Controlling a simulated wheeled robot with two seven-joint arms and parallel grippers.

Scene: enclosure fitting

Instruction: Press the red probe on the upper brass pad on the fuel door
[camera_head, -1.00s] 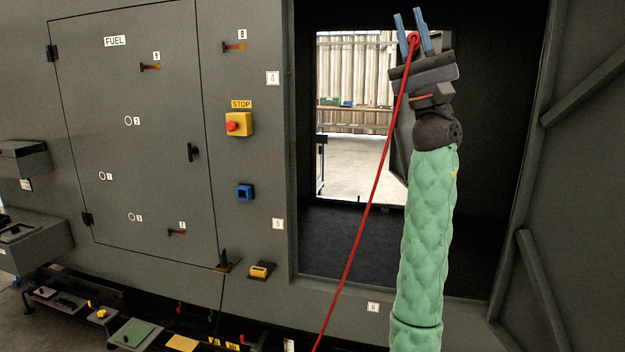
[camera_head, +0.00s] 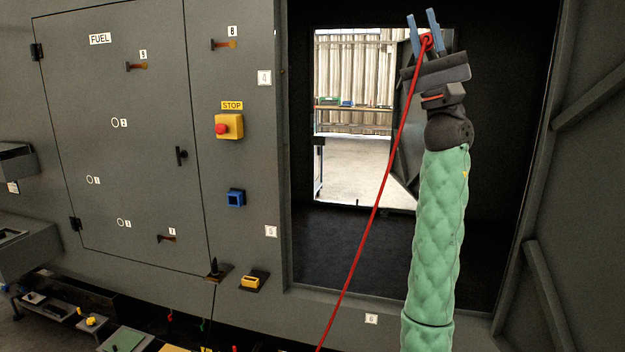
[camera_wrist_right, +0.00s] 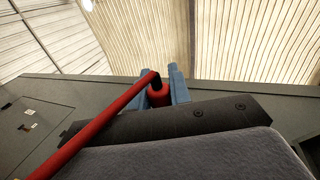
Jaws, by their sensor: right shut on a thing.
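My right gripper (camera_head: 428,26) is raised in front of the dark opening, its blue fingers pointing up. It is shut on the red probe (camera_head: 427,41), whose red cable hangs down to the lower left. In the right wrist view the probe (camera_wrist_right: 158,94) sits between the blue fingers. The grey fuel door (camera_head: 80,130), labelled FUEL, is shut at the left. A brass-coloured pad (camera_head: 137,66) is high on the door, and another (camera_head: 167,239) is low on it. The probe is well to the right of the door, apart from both pads. My left gripper is not in view.
Right of the door are a yellow STOP box with a red button (camera_head: 229,127), a blue square socket (camera_head: 235,198), another brass-coloured piece (camera_head: 224,44) and a yellow fitting (camera_head: 254,280). A dark open doorway (camera_head: 350,235) lies behind my right arm. Low trays stand at lower left.

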